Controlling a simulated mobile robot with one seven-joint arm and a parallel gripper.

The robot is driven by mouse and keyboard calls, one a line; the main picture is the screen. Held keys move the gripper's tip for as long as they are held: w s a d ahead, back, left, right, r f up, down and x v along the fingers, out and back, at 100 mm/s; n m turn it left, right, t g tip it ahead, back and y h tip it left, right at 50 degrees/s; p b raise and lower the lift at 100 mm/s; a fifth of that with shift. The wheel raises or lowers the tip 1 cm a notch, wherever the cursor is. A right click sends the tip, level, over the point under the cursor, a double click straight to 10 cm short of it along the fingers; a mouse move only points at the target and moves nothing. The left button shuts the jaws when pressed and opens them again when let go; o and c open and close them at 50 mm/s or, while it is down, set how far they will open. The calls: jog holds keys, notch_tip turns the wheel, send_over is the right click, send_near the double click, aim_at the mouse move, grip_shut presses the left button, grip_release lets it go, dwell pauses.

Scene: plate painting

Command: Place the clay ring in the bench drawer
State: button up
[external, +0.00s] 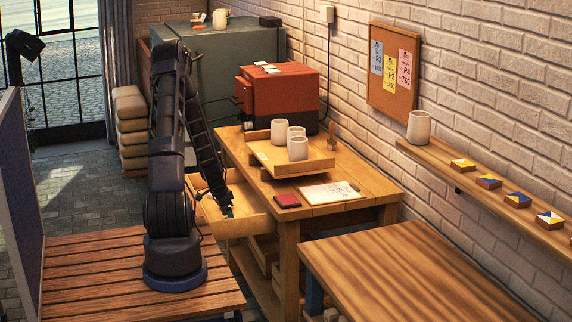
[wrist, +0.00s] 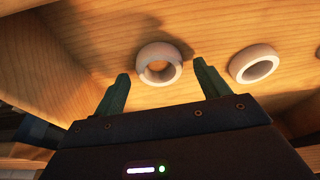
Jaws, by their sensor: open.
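The bench drawer (external: 250,226) is pulled out from the left side of the wooden bench. My gripper (external: 228,211) reaches down into it. In the wrist view, my gripper (wrist: 161,70) is open, its two dark green fingers apart. A pale clay ring (wrist: 159,50) lies on a wooden surface, which appears to be the drawer floor, between and just beyond the fingertips. It is not clamped. A second pale ring (wrist: 248,55) lies to its right, outside the fingers. The rings cannot be made out in the external view.
A red box-like unit (external: 293,92) stands behind. A striped wooden table (external: 400,275) is at the front right.

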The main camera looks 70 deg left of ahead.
jog(key=v, duration=1.1)
jog(key=shift+r, duration=0.25)
jog(key=shift+d, duration=0.1)
jog(key=w+d+r+m, duration=0.1)
jog(key=w+d+r, duration=0.5)
jog(key=d+r, duration=0.65)
jog(key=w+d+r, duration=0.6)
jog(key=d+r, duration=0.5)
jog(key=d, duration=0.3)
jog(key=s+d+r, duration=0.2)
jog(key=d+r, duration=0.2)
jog(key=d, duration=0.4)
jog(key=s+d+r, duration=0.2)
jog(key=d+r, duration=0.2)
jog(key=d, duration=0.3)
jog(key=s+d+r+t, duration=0.1)
jog(key=s+d+r, duration=0.3)
jog(key=s+d, duration=0.5)
jog(key=shift+s+r, duration=0.15)
jog(key=shift+s, duration=0.65)
